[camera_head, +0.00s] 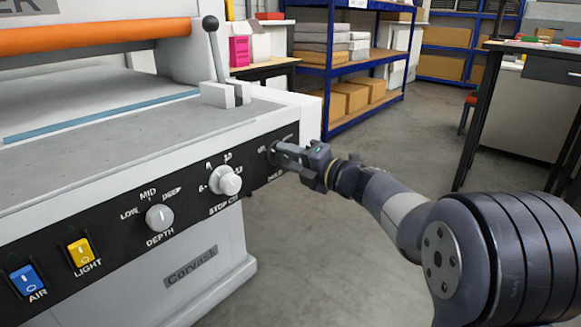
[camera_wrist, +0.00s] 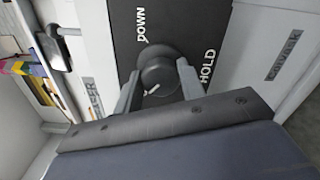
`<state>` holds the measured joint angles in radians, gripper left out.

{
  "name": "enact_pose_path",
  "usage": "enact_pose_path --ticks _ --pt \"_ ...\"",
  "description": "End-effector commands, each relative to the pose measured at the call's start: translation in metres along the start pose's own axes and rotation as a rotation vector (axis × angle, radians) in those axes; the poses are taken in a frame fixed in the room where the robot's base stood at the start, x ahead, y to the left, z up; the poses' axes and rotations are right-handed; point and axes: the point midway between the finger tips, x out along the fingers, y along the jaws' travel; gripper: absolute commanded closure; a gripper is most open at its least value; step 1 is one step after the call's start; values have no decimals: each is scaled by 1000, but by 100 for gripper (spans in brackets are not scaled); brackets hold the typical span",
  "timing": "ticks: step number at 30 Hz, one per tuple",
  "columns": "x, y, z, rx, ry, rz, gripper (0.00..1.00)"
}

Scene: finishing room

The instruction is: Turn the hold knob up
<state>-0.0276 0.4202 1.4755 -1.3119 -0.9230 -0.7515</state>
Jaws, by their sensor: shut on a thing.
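The hold knob (camera_wrist: 160,68) is a round dark knob on the black control panel, with a short white mark on its face. In the wrist view the mark lies toward the lower left, on the side away from the "DOWN" label. The "HOLD" label is to the knob's right. My gripper (camera_wrist: 158,84) is shut on the knob, one finger on each side. The "UP" label is hidden in the wrist view.
Left of the hold knob on the same panel are the stop knob (camera_head: 225,181), the depth knob (camera_head: 159,217), the yellow light switch (camera_head: 80,252) and the blue air switch (camera_head: 28,281). A ball-topped lever (camera_head: 215,52) stands above. Open floor (camera_head: 350,240) lies right of the machine.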

Motion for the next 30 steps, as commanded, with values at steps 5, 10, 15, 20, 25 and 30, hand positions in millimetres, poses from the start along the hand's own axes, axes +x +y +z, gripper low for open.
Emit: enact_pose_path --ticks 5,10,15,20,25,30 --pt "0 -3 -2 -95 3 -2 85" --pt "0 -2 -2 -153 3 -2 85" --pt "0 -2 -1 -179 4 -3 85" --pt "0 -2 -1 -185 4 -3 85" --pt "0 -2 -1 -185 4 -3 85" --pt "0 -2 -1 -184 4 -3 56"
